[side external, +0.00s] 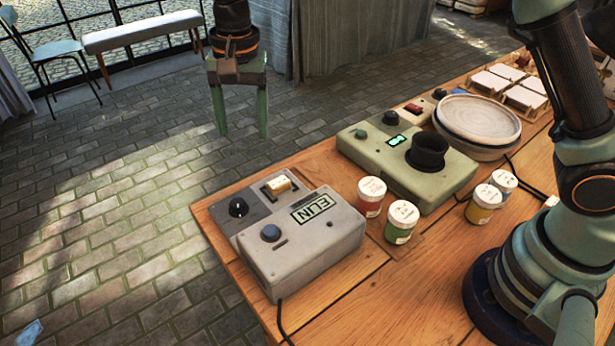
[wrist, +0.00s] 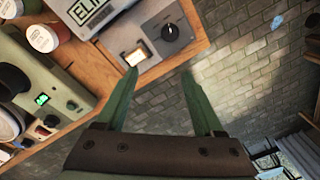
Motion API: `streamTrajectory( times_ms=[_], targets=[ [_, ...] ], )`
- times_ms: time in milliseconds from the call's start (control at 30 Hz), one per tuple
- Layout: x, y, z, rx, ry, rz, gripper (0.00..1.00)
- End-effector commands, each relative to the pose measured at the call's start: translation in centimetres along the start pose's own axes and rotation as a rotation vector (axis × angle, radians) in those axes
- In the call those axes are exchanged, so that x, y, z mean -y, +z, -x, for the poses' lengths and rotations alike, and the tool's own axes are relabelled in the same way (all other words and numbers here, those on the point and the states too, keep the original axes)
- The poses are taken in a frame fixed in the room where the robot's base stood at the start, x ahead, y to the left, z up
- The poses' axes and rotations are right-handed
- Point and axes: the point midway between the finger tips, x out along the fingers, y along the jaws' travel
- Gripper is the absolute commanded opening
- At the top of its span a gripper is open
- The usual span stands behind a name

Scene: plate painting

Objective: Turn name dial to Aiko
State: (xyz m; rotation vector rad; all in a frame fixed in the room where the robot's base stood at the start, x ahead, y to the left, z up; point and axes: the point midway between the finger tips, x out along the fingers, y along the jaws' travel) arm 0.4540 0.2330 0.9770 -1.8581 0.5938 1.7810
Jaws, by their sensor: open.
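The grey name box (side external: 305,245) stands at the left end of the table, and its display (side external: 315,207) reads ELIN. A blue-grey dial (side external: 270,232) sits on its top beside the display. Behind it, a darker panel (side external: 262,208) carries a black dial (side external: 238,207) with a white mark and a cream rocker (side external: 278,185). Which dial sets the name is not marked. In the wrist view, the display (wrist: 90,12), black dial (wrist: 170,33) and rocker (wrist: 135,57) show beyond my gripper (wrist: 162,76). My gripper is open and empty, touching nothing visible.
A green box (side external: 405,165) with a black cup-like holder stands mid-table, near stacked plates (side external: 478,120). Paint jars, red (side external: 370,196), green (side external: 401,222), yellow (side external: 483,204) and blue (side external: 503,185), stand around it. A cable (side external: 284,318) runs from the name box.

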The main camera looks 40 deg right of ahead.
Motion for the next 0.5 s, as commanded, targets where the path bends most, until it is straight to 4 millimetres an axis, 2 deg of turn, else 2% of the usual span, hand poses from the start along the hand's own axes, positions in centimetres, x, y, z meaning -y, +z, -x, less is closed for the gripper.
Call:
streamTrajectory(
  times_ms=[33, 200, 367, 500],
  targets=[
    [0.9, 0.7, -1.2, 0.008, 0.016, -0.019, 0.69],
    [2.6, 2.1, -3.4, 0.020, 0.048, -0.077, 0.69],
    [2.9, 2.4, -4.3, 0.022, 0.056, -0.094, 0.69],
    [2.8, 2.5, -5.8, 0.023, 0.058, -0.094, 0.69]
  ],
)
